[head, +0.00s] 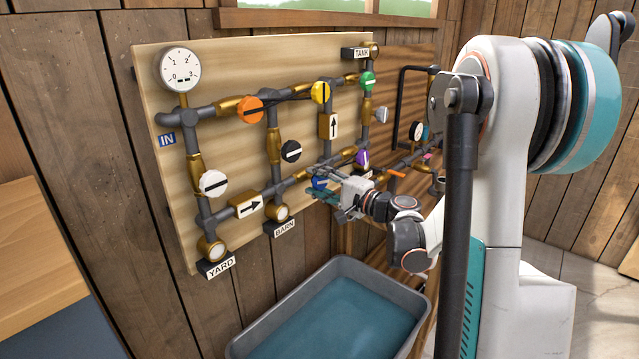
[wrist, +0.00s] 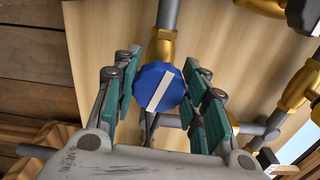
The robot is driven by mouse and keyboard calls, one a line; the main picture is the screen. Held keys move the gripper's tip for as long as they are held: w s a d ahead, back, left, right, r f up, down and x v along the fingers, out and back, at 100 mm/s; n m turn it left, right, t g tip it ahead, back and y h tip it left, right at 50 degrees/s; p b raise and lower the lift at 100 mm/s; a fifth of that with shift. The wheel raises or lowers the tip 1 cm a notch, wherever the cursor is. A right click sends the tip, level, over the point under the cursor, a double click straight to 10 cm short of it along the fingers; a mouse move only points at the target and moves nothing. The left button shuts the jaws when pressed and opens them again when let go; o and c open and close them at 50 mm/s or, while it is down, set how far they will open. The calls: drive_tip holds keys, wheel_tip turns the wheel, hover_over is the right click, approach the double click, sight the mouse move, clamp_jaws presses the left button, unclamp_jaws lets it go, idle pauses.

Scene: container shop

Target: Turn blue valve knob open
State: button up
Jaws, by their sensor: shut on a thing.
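The blue valve knob (wrist: 158,88) is between the green-padded fingers of my gripper (wrist: 160,95) in the wrist view. It is round with a scalloped edge and a white stripe. The stripe leans, its upper end to the right, at a slant to the grey pipe above. A brass fitting sits just behind the knob. In the head view my gripper (head: 316,185) is at the lower middle of the pipe board, shut on the blue knob (head: 320,184), which is partly hidden by the fingers.
The wooden board (head: 225,75) carries grey and brass pipes with orange (head: 249,110), yellow (head: 320,93), green (head: 367,81), white (head: 213,183), black (head: 291,151) and purple (head: 362,158) knobs. A gauge (head: 180,69) is at upper left. A grey tub (head: 240,345) of water stands below.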

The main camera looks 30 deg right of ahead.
drive_tip(key=shift+f+n, duration=0.1)
drive_tip(key=shift+n, duration=1.4)
drive_tip(key=o, duration=1.1)
drive_tip(key=v, duration=1.2)
